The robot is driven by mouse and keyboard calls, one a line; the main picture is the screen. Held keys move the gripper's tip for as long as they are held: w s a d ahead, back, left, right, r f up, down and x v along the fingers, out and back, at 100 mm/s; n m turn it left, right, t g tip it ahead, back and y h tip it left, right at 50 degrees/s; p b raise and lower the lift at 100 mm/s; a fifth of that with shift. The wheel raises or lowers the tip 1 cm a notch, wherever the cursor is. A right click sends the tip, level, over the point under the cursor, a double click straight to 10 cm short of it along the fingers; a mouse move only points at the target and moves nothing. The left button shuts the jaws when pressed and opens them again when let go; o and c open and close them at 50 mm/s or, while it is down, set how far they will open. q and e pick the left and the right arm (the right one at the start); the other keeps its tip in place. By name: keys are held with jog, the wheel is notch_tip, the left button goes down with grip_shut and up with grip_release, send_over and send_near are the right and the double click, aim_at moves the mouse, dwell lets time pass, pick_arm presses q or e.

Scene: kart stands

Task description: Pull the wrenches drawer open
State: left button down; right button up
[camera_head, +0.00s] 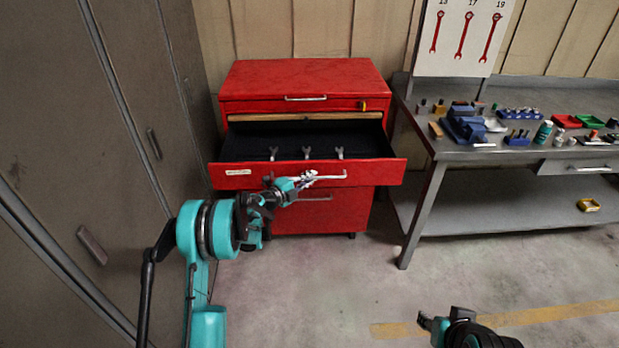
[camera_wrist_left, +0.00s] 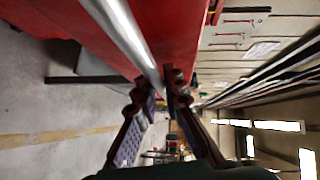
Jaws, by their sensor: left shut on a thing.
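The wrenches drawer (camera_head: 379,173) of the red tool cabinet is pulled out, and three wrenches (camera_head: 308,153) show in its dark interior. Its front has a small label at the left and a metal bar handle (camera_head: 331,177). My left gripper (camera_head: 309,177) is shut on this handle, left of its right end. In the left wrist view, the handle (camera_wrist_left: 127,38) runs down between my two fingers (camera_wrist_left: 160,92). My right gripper (camera_head: 444,320) is low at the bottom right, away from the cabinet; its finger gap is unclear.
The red cabinet (camera_head: 300,78) has a closed drawer above and a lower front with its own handle. Tall grey lockers (camera_head: 85,130) stand close on the left. A grey workbench (camera_head: 510,152) with tools and small trays is on the right. The floor (camera_head: 330,280) in front is clear.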

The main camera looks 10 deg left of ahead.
pick_arm(q)
jog(key=c, duration=1.9)
grip_release()
jog(key=v, duration=1.2)
